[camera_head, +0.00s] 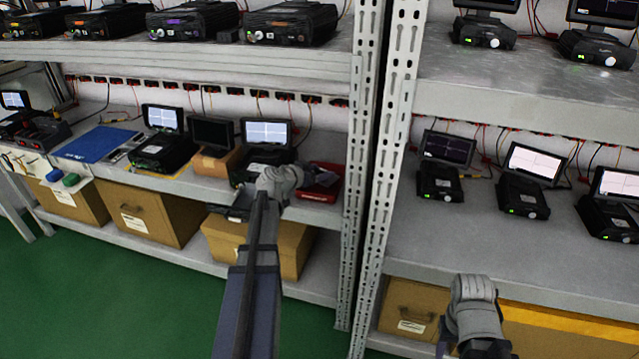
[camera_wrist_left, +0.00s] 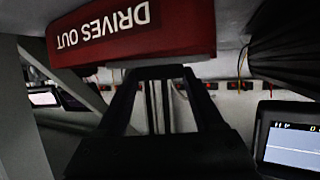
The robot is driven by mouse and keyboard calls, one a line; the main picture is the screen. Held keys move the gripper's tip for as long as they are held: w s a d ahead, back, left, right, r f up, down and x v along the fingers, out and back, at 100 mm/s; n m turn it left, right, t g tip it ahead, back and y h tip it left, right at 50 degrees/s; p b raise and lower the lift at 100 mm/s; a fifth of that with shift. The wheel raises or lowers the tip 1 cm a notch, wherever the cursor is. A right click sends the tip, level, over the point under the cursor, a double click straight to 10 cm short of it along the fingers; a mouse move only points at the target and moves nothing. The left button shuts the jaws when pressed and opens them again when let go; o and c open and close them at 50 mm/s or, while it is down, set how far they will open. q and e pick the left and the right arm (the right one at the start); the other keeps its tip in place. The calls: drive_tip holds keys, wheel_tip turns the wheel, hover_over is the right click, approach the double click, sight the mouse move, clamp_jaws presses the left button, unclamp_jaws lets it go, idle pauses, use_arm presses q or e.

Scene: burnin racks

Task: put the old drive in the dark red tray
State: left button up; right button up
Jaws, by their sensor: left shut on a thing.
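The dark red tray (camera_head: 326,190) sits on the middle shelf, at the right end beside the rack post. In the left wrist view the dark red tray (camera_wrist_left: 185,35) fills the top, with the words DRIVES OUT upside down. My left gripper (camera_head: 300,178) is at the tray and partly hides it. The left wrist view shows its black fingers (camera_wrist_left: 160,72) close in front of the tray's labelled wall. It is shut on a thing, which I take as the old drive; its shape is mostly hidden. My right gripper (camera_head: 485,347) is low at the right, its fingertips unclear.
A black unit with a lit screen (camera_head: 267,133) stands just left of the tray. A blue mat (camera_head: 97,144) lies further left. The grey rack post (camera_head: 362,150) rises close right of the tray. Cardboard boxes (camera_head: 155,217) stand on the shelf below.

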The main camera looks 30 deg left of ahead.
use_arm(q)
drive_tip(key=shift+f+b, duration=0.85)
drive_tip(key=shift+f, duration=0.45)
use_arm(e)
drive_tip(key=shift+f, duration=1.3)
use_arm(q)
drive_tip(key=shift+f, duration=0.2)
drive_tip(key=o, duration=1.1)
drive_tip(key=shift+o, duration=0.2)
drive_tip(key=shift+r, duration=0.1)
use_arm(e)
drive_tip(key=shift+f, duration=0.15)
use_arm(q)
drive_tip(key=shift+r, duration=0.15)
drive_tip(key=p+v, duration=0.2)
drive_tip(key=v, duration=0.5)
drive_tip(key=shift+p, duration=0.4)
drive_tip(key=shift+s, duration=0.25)
use_arm(e)
wheel_tip(320, 180, up, 3)
drive_tip(key=shift+r, duration=0.1)
